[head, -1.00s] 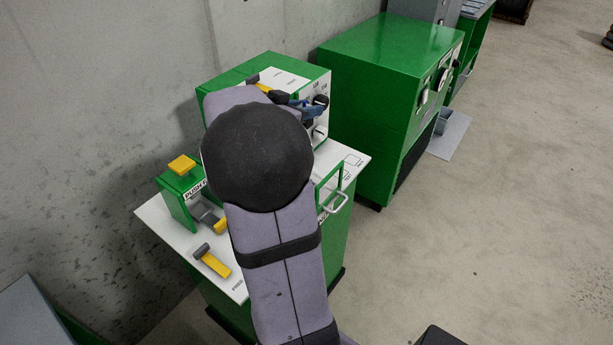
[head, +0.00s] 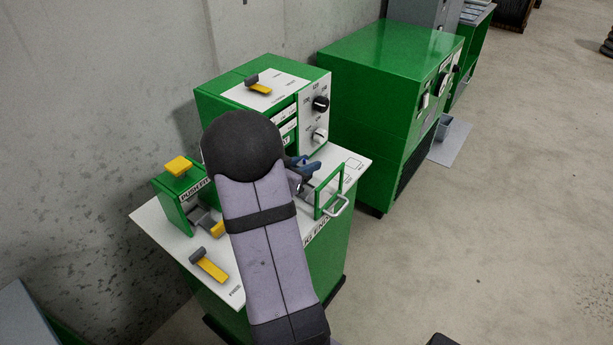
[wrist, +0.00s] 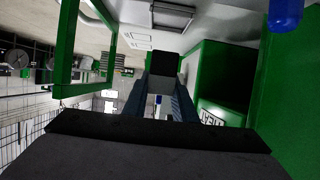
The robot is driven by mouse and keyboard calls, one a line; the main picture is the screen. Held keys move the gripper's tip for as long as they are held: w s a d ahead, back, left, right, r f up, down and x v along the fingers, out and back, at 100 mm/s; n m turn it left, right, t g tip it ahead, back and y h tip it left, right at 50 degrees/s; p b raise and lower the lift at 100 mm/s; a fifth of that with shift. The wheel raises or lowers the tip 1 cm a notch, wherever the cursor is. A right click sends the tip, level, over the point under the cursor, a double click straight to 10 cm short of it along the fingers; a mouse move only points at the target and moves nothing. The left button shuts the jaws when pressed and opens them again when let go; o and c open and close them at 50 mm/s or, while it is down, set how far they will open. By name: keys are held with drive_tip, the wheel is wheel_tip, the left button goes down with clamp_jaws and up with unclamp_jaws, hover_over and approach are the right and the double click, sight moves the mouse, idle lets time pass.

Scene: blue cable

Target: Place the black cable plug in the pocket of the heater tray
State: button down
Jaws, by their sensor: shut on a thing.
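My gripper (head: 303,167) is right of my dark wrist ball in the head view, low over the white bench top, beside a green upright frame with a grey handle (head: 330,190). In the wrist view, my gripper (wrist: 163,88) is shut on a black block, the black cable plug (wrist: 162,61), held between the bluish fingers. The plug does not show clearly in the head view. I cannot make out the heater tray's pocket for sure; my arm hides part of the bench top. A label reading "HEAT" (wrist: 212,118) is right of the fingers.
A green control box (head: 262,85) with knobs stands behind my gripper. A green push block with a yellow top (head: 178,167) and a yellow lever (head: 211,264) are at the left. A blue rounded end (wrist: 285,14) shows at the wrist view's top right.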

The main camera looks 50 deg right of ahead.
drive_tip(key=shift+f, duration=2.05)
drive_tip(key=shift+f+b, duration=0.1)
drive_tip(key=shift+b, duration=0.2)
drive_tip(key=c, duration=1.4)
unclamp_jaws()
drive_tip(key=v, duration=1.2)
